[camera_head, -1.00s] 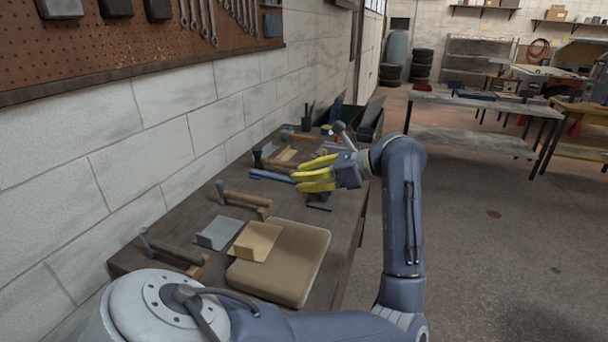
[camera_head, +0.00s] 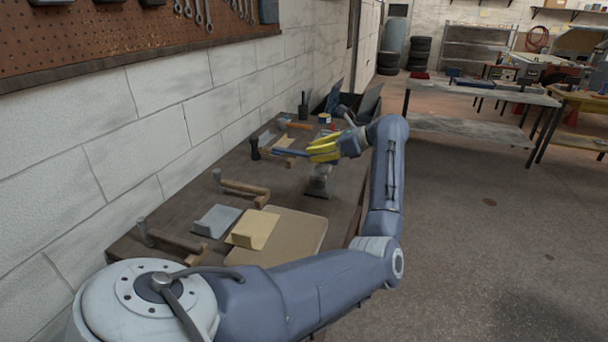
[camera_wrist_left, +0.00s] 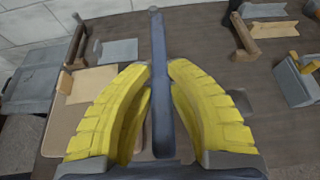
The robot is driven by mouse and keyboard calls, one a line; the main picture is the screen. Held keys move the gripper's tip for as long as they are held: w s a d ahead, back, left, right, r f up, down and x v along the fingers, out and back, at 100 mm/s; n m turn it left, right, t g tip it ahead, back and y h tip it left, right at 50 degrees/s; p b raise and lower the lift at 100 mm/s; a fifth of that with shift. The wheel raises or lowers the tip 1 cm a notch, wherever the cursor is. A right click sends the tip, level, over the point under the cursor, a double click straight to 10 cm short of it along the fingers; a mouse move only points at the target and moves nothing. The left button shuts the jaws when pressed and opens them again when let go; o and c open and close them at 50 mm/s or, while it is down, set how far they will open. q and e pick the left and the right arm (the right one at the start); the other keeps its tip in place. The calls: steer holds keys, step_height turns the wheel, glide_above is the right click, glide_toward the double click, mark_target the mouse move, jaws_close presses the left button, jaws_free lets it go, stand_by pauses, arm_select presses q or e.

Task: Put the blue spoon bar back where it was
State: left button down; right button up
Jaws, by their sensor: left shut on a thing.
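My left gripper (camera_head: 324,150) has yellow fingers and is shut on the blue spoon bar (camera_head: 289,153). It holds the bar above the far part of the workbench. In the head view the bar points left out of the fingertips, toward the wall. The bar appears to be off the bench top. My right gripper is not in view.
The brown bench (camera_head: 185,205) runs along a block wall. Hammers on wooden rests (camera_head: 244,190), a grey folded sheet (camera_head: 216,220), a tan folded sheet (camera_head: 253,229) and a tan pad (camera_head: 295,235) lie nearer. A grey piece (camera_head: 318,183) stands below the gripper. Dark bins are behind.

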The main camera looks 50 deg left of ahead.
arm_select(q)
step_height(320, 180, down, 20)
stand_by(0.8)
steer(key=shift+f, duration=0.1)
steer(key=c, duration=1.3)
jaws_free()
steer(key=shift+w+d+r, duration=0.1)
steer(key=shift+d+r, duration=0.1)
steer(key=v, duration=1.1)
steer(key=shift+w+d+r, duration=0.15)
steer(key=shift+d+r, duration=0.05)
steer(key=shift+r, duration=0.05)
